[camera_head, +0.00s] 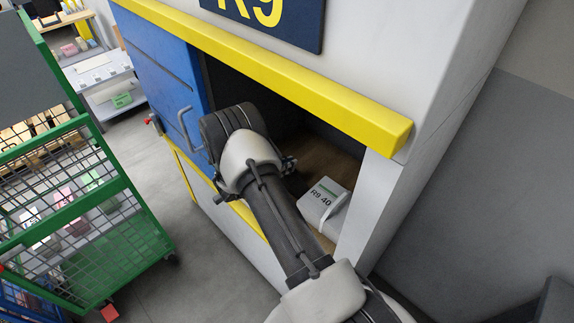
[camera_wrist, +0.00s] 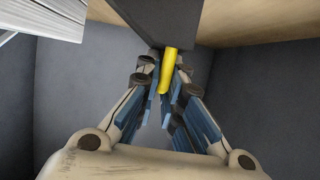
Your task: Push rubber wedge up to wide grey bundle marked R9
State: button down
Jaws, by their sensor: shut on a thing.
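In the wrist view my gripper (camera_wrist: 166,88) is shut on a yellow strip (camera_wrist: 168,72) that runs down from a dark block (camera_wrist: 155,18), which looks like the rubber wedge. In the head view my arm reaches into the open bay under the R9 sign (camera_head: 262,12) and hides the gripper and the wedge. A light grey bundle (camera_head: 325,203) marked "R9 40" lies inside the bay, right of my arm. A stack of pale sheet edges (camera_wrist: 45,18), likely a bundle, shows at the wrist view's upper left, apart from the dark block.
A yellow rail (camera_head: 290,75) edges the bay's top, with a pale side wall (camera_head: 372,200) on the right. A blue door (camera_head: 165,65) with a handle is at the left. A green mesh cart (camera_head: 120,215) stands further left. Grey walls (camera_wrist: 70,85) surround the gripper.

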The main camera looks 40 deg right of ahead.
jog(key=c, duration=1.7)
grip_release()
jog(key=shift+s+f, duration=0.1)
jog(key=shift+o, duration=0.2)
jog(key=shift+a, duration=0.1)
jog(key=v, duration=1.2)
